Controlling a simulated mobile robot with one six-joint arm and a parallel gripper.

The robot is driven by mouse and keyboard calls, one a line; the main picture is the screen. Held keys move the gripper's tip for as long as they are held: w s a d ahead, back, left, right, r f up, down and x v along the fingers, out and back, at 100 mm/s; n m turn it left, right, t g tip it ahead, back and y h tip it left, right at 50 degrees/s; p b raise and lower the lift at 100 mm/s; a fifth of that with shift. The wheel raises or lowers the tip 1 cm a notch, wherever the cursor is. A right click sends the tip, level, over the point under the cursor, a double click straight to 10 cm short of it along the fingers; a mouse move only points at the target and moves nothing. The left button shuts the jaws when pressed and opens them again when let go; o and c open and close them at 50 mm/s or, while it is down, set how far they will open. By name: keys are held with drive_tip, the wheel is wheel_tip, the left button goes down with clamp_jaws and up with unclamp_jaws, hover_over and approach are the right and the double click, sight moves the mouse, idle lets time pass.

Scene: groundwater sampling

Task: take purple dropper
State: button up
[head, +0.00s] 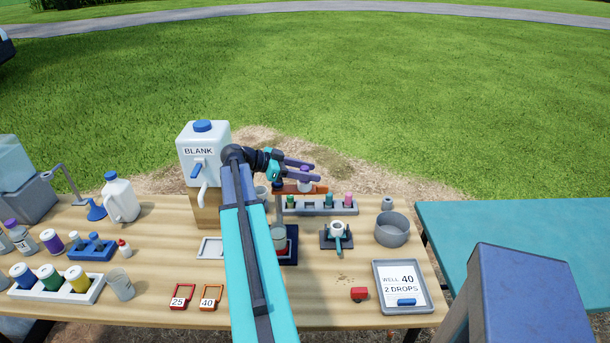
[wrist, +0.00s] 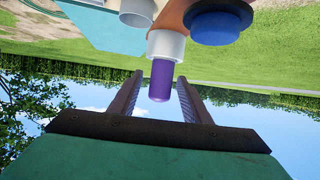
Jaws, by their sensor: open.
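The purple dropper (head: 305,168) stands upright, purple bulb up, with its white collar in an orange-brown holder arm (head: 289,189) behind the rack. In the wrist view the purple dropper (wrist: 161,80) points down toward me from its white collar. My gripper (head: 316,172) reaches it from the left, level with the bulb. In the wrist view my gripper (wrist: 160,76) is open, one finger on each side of the bulb, with gaps visible. The dropper's lower part is hidden.
A grey rack (head: 325,210) with several coloured droppers stands just below the holder. The white BLANK container (head: 202,150) is to the left. A grey round bowl (head: 392,230) and a tray with a card (head: 376,287) are to the right. A blue round part (wrist: 222,24) sits close beside the dropper.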

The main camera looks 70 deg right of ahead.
drive_tip(key=shift+p+x, duration=0.3)
drive_tip(key=shift+x, duration=0.95)
drive_tip(key=shift+c, duration=0.2)
clamp_jaws()
